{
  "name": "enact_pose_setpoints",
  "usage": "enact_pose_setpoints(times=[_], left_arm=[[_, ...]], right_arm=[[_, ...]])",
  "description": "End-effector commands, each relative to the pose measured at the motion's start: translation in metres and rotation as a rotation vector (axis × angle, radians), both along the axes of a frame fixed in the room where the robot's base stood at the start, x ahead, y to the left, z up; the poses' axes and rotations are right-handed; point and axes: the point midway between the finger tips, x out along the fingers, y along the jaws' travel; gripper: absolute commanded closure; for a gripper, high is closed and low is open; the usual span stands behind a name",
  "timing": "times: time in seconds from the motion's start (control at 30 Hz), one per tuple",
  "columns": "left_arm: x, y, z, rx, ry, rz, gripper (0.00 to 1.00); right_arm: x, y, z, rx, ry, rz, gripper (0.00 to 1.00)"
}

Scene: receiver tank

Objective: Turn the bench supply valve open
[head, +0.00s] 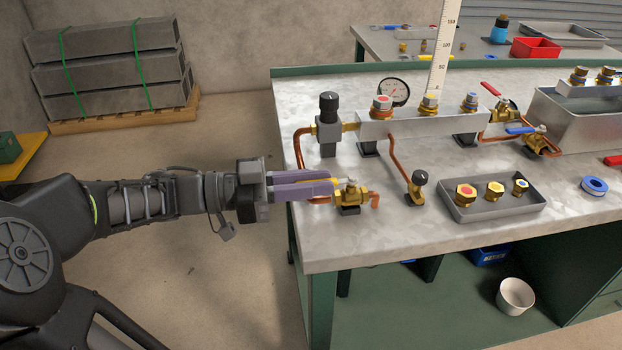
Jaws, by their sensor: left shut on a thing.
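The bench supply valve (351,197) is a small brass valve on a dark foot near the bench's left front edge, with a copper pipe stub on its right. Its yellow lever (337,181) shows only in part and points left from the valve top toward my gripper. My left gripper (328,186) comes in level from the left, its purple fingers shut on the lever. The fingers hide most of the lever, so its exact angle is hard to tell. My right gripper is not in view.
Behind the valve stand a regulator (328,125) and a metal manifold (425,122) with a gauge (394,92). A black-knobbed valve (418,186) and a grey tray (491,206) of brass fittings are to the right. The bench front (400,240) is clear.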

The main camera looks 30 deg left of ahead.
Motion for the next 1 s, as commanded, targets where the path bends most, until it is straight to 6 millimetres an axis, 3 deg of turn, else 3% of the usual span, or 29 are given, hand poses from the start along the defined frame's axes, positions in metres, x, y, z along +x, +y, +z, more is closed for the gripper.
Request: enact_pose_setpoints(times=[0.17,0.2,0.47,1.0], left_arm=[[0.0003,-0.0001,0.0005,0.002,-0.001,-0.001,1.00],[0.0003,-0.0001,0.0005,0.002,-0.001,-0.001,0.83],[0.0003,-0.0001,0.0005,0.001,-0.001,-0.001,0.63],[-0.0091,0.0097,0.0006,0.005,-0.007,-0.003,0.63]], right_arm=[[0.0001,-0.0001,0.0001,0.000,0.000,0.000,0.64],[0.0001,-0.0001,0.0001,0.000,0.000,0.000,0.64],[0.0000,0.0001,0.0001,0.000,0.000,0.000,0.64],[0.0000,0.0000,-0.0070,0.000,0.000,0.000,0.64]])
